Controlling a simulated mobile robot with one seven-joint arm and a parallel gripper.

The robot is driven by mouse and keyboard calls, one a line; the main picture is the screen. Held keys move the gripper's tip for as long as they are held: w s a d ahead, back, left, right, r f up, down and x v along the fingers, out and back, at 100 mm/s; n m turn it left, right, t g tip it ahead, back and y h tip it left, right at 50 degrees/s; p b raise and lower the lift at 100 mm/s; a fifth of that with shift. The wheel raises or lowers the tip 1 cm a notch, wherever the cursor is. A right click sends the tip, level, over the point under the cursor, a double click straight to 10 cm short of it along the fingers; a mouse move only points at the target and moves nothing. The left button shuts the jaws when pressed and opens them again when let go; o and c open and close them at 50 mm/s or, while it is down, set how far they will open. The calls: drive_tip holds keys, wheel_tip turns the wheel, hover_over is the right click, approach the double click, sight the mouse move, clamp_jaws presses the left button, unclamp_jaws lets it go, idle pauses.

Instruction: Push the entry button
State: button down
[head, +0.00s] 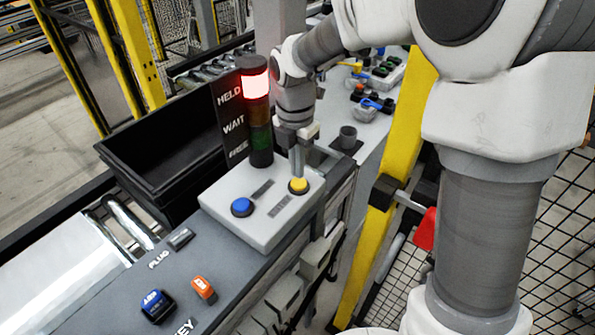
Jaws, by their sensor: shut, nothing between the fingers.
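A light grey control box (262,226) stands on the bench and carries two round buttons. The blue button (241,206) is on its left and the yellow button (298,186) is on its right. Each has a dark label plate beside it, too small to read, so I cannot tell which is marked entry. My gripper (298,173) is shut and empty, pointing down at the yellow button. Its fingertips overlap the button's far edge in the picture; I cannot tell whether they touch it. The stack light (256,88) behind the box glows red beside the word HELD.
A black bin (165,165) stands left of the stack light. A blue plug (158,306) and an orange one (204,289) lie on the front bench. A yellow post (400,165) rises on the right.

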drive_tip(key=shift+f, duration=0.95)
